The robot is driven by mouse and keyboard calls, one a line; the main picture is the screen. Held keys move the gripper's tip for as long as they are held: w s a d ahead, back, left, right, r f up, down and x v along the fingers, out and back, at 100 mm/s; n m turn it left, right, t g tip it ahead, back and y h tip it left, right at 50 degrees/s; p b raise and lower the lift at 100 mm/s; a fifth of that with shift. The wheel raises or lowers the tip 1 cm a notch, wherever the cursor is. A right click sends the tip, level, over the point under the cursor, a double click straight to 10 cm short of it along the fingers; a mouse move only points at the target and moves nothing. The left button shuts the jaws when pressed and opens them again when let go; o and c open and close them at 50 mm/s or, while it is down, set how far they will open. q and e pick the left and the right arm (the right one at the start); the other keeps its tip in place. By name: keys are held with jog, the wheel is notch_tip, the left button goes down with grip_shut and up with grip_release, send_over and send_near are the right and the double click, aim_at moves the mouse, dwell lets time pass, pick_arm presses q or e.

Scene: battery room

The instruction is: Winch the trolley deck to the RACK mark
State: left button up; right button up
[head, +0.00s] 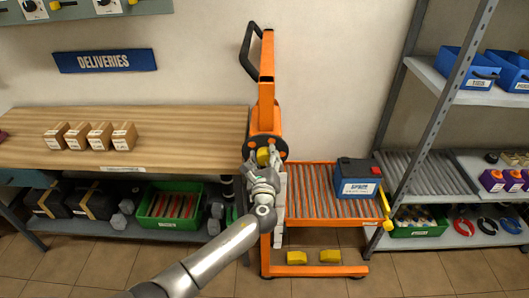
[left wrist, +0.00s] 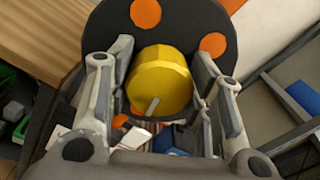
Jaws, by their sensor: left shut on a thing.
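The orange trolley (head: 267,95) stands against the wall between the bench and the rack. Its roller deck (head: 315,208) sits low and carries a blue battery (head: 357,187) at its right end. The winch has a dark disc (left wrist: 195,25) with orange spots and a yellow knob (left wrist: 160,80). The disc also shows on the trolley mast in the head view (head: 280,143). My left gripper (head: 264,156) is shut on the yellow knob, with one finger on each side of it. My right gripper is not in view. I cannot make out a RACK mark.
A wooden bench (head: 190,126) with several small boxes stands left of the trolley. A metal rack (head: 430,78) stands at the right, with a roller shelf (head: 408,170) near the deck and blue bins (head: 463,65) above. A yellow part (head: 385,207) sticks up at the deck's right end.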

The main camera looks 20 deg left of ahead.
pick_arm(q)
jog(key=m+p, duration=0.2)
jog(key=m, duration=0.1)
jog(key=shift+m, duration=0.3)
jog(key=shift+f+m+p, duration=0.1)
jog(key=shift+m+p, duration=0.8)
jog(key=shift+m, duration=0.6)
jog(key=shift+d, duration=0.1)
jog(key=o, duration=1)
jog(key=v, duration=1.2)
